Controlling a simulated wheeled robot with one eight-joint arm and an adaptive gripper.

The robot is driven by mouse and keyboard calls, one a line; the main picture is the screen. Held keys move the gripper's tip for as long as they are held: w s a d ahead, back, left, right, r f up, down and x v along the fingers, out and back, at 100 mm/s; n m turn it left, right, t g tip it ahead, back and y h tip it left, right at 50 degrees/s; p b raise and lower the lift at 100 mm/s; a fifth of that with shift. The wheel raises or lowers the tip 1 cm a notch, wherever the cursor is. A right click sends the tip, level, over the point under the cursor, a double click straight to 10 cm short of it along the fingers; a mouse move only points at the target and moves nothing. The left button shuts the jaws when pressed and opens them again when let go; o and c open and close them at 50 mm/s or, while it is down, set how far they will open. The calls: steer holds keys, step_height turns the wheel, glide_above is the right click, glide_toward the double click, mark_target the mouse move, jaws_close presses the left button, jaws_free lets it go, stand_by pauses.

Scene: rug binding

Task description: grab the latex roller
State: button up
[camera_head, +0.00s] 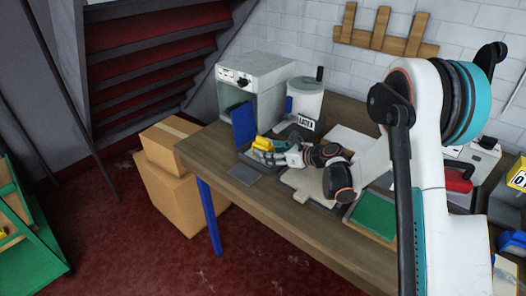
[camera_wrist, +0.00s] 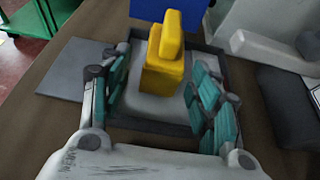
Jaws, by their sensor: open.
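A yellow, stepped block-like piece (camera_wrist: 163,62), which I take to be the grip of the latex roller, stands up from a shallow dark-rimmed tray (camera_wrist: 150,126) with a pale inside. It also shows in the head view (camera_head: 263,144), by the tray near the table's left end. No roller drum can be made out. My gripper (camera_wrist: 164,82) is open, its teal-padded fingers left and right of the yellow piece, with gaps showing. In the head view my gripper (camera_head: 282,152) reaches in from the right, just beside the yellow piece.
A blue panel (camera_head: 243,124) stands behind the tray. A LATEX sign (camera_head: 305,122) and a pale pot (camera_head: 304,98) stand behind and right. A grey flat plate (camera_head: 245,175) lies in front. A green mat (camera_head: 373,221) lies right. Cartons (camera_head: 175,190) stand on the floor left.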

mark_target(263, 148)
steer(key=b+x, duration=0.1)
steer(key=x, duration=0.1)
steer(key=r+b+x, duration=0.1)
steer(key=x, duration=0.2)
steer(key=shift+w+a, duration=0.2)
steer(key=shift+w, duration=0.1)
jaws_close()
